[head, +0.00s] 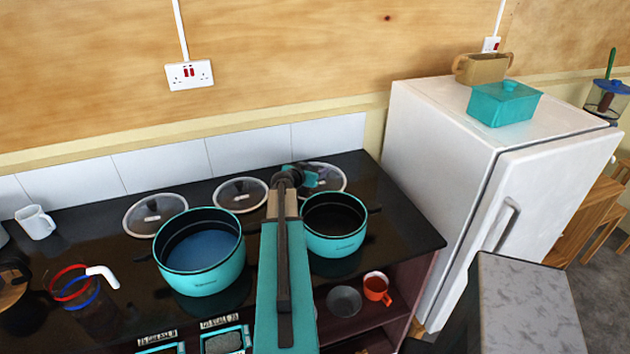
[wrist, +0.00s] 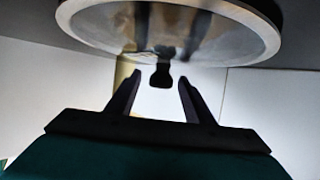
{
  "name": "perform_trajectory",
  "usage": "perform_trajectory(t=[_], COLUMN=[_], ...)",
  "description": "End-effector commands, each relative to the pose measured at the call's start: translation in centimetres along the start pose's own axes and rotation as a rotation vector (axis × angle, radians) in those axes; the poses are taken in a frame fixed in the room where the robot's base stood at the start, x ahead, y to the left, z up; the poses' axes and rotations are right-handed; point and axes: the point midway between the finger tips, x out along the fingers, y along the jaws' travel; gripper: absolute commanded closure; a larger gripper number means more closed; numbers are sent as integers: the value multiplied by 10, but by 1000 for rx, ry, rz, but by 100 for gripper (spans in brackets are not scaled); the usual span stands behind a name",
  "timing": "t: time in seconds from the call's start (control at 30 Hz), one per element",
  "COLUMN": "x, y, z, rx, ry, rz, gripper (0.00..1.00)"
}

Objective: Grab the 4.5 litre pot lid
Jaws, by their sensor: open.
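Three glass pot lids with metal rims lie on the black counter behind the pots: a left lid (head: 155,214), a middle lid (head: 228,195) and a right lid (head: 338,181). I cannot read which is the 4.5 litre one. My gripper (head: 312,178) is over the right lid and hides part of it. In the wrist view a lid (wrist: 95,25) fills the top, with its dark knob (wrist: 160,78) pointing down. My open gripper (wrist: 160,77) has one finger on each side of the knob, apparently with gaps. Whether the fingertips reach fully past it is unclear.
A large teal pot (head: 203,280) and a smaller teal pot (head: 335,243) stand in front of the lids, either side of my arm. White tiles (head: 160,166) back the counter. A white mug (head: 36,222) stands left and a fridge (head: 440,150) right.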

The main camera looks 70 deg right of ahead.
Motion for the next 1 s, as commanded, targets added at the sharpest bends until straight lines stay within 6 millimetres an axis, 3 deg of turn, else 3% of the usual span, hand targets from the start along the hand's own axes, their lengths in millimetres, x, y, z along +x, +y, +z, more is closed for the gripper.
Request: perform_trajectory(t=[0.2, 0.4, 0.5, 1.0], x=[0, 0, 0, -3], y=[0, 0, 0, -1], z=[0, 0, 0, -6], rx=[0, 0, 0, 0], ry=[0, 0, 0, 2], rz=[0, 0, 0, -1], gripper=[54, 88, 100, 100])
